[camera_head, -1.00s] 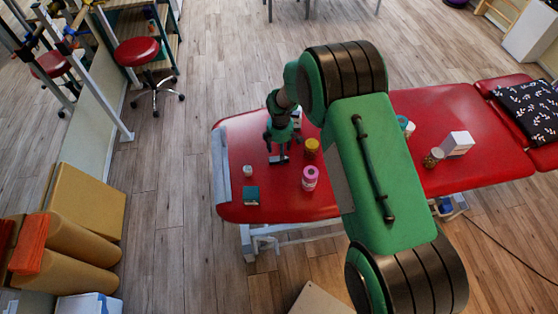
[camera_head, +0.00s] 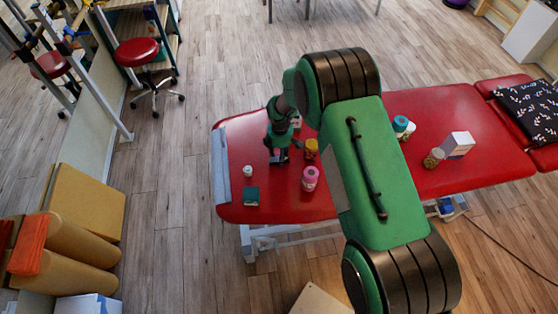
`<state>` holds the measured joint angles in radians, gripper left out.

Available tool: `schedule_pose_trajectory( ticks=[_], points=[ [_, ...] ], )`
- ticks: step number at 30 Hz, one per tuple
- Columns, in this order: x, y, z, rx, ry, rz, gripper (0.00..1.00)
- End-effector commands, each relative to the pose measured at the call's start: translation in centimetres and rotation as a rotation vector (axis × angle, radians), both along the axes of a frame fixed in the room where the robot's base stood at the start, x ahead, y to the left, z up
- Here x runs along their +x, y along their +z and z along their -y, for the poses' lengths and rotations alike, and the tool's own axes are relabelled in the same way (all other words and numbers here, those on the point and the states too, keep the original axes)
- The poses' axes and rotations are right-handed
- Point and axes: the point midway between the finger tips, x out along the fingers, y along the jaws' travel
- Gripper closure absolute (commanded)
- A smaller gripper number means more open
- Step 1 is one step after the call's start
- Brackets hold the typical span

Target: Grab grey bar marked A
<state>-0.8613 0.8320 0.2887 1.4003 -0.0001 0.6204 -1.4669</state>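A small grey bar (camera_head: 279,159) lies on the red treatment table (camera_head: 240,208), toward its left end. Its marking is too small to read, and my gripper hides part of it. My green and dark gripper (camera_head: 282,150) points down just above the bar. Its fingers look spread apart, with the bar below and between them. I cannot tell whether they touch it.
A yellow-lidded jar (camera_head: 311,149) stands close to the right of my gripper, with a pink bottle (camera_head: 310,178) in front. A small white jar (camera_head: 248,171) and a dark teal box (camera_head: 251,196) sit left. A white box (camera_head: 458,144) stands farther right.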

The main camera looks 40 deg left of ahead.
Motion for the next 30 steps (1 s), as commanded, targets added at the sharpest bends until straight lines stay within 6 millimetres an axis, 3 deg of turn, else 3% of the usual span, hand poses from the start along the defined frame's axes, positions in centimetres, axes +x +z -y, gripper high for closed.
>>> schedule_pose_trajectory(
  ticks=[1,3,17,23,30],
  points=[
    [0.0,0.0,0.0,0.0,0.0,0.0,0.74],
    [0.0,0.0,0.0,0.0,0.0,0.0,0.88],
    [0.0,0.3,0.0,0.001,0.0,0.001,0.9],
    [0.0,2.0,0.0,0.001,0.0,0.001,0.9],
    [0.1,5.7,-0.1,0.001,0.0,0.001,0.9]
  ],
)
